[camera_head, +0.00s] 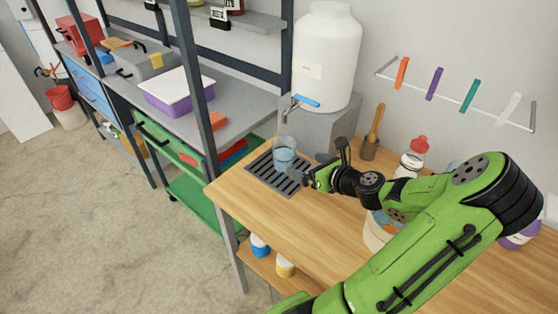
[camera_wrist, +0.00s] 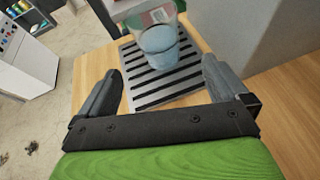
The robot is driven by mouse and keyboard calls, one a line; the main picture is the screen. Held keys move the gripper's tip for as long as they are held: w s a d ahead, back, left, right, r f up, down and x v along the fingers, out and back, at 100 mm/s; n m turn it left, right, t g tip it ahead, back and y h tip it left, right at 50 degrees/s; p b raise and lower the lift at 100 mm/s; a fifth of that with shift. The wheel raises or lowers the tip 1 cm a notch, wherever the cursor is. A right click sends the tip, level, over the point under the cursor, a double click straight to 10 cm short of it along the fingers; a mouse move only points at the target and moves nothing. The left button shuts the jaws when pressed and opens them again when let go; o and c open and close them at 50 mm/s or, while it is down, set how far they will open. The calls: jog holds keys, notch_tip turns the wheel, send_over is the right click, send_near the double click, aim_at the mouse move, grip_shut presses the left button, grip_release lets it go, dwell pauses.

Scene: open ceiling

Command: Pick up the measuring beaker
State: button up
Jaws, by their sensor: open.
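The measuring beaker (camera_head: 284,152) is a clear cup with bluish contents. It stands upright on a dark slotted drain grate (camera_head: 264,177) on the wooden counter, below the tap of a white water container. In the wrist view the beaker (camera_wrist: 160,45) is ahead of my gripper, beyond the fingertips and roughly centred between them. My gripper (camera_wrist: 163,85) is open and empty, with its two dark fingers apart and pointing toward the beaker. In the head view my gripper (camera_head: 314,181) is just right of the beaker, over the grate's right side.
The white container (camera_head: 327,55) with a blue tap handle (camera_head: 306,101) stands on a grey block (camera_head: 325,128) behind the beaker. A wooden-handled tool (camera_head: 372,133) and a red-capped bottle (camera_head: 413,158) stand at the right. A metal shelf post (camera_head: 194,85) rises at the left.

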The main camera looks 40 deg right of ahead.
aim_at(291, 160)
jog(key=b+x, duration=0.1)
jog(key=x, duration=0.5)
jog(key=shift+w+d+f+b, duration=0.1)
jog(key=shift+w+f+b, duration=0.2)
jog(key=b+x, duration=0.2)
jog(key=x, duration=0.3)
jog(key=shift+c, duration=0.8)
jog(key=c, duration=1.1)
jog(key=shift+r, duration=0.1)
jog(key=shift+r, duration=0.1)
